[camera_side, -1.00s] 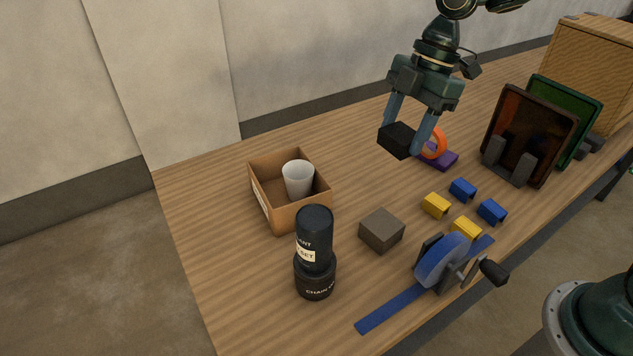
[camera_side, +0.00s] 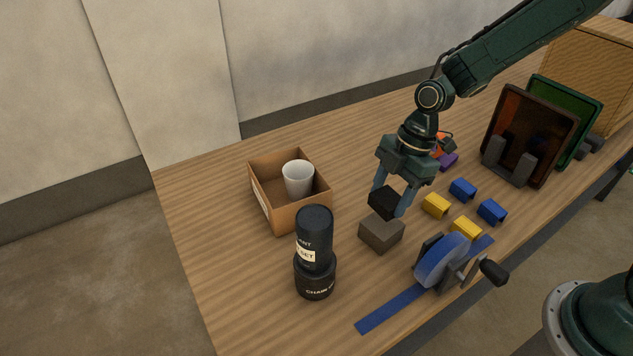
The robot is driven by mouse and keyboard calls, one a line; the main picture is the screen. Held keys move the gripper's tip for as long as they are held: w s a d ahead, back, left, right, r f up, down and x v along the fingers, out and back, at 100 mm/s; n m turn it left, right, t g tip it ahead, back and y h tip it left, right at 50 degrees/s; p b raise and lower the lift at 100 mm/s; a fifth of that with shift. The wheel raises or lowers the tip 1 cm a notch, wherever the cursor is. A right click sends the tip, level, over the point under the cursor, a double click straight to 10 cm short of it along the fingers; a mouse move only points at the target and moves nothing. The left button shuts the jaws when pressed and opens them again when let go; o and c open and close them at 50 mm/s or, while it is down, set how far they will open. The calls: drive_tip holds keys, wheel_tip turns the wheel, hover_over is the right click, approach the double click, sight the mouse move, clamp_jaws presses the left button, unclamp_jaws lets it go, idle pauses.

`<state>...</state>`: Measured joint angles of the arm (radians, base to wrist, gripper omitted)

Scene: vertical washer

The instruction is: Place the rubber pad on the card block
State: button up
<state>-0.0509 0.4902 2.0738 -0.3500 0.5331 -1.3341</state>
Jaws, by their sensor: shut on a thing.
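The black rubber pad (camera_side: 384,202) is held between the fingers of my gripper (camera_side: 390,200), which is shut on it. The card block (camera_side: 381,235) is a grey-brown block on the wooden table, in the middle of the side view. The pad is over the back part of the block's top and hides some of it. I cannot tell from this one view whether the pad touches the block or is slightly above it.
A cardboard box (camera_side: 266,208) with a white cup (camera_side: 298,179) stands to the left. A black cylinder (camera_side: 315,254) stands at front left. A blue wheel device (camera_side: 442,262) and several yellow and blue pieces (camera_side: 436,205) lie to the right. Upright panels (camera_side: 528,134) stand at back right.

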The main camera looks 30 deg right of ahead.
sight(387, 209)
drive_tip(key=shift+f, duration=0.2)
drive_tip(key=shift+f, duration=2)
drive_tip(key=shift+f, duration=0.2)
drive_tip(key=o, duration=1)
drive_tip(key=shift+r, duration=0.15)
drive_tip(key=v, duration=1.2)
drive_tip(key=shift+r, duration=0.1)
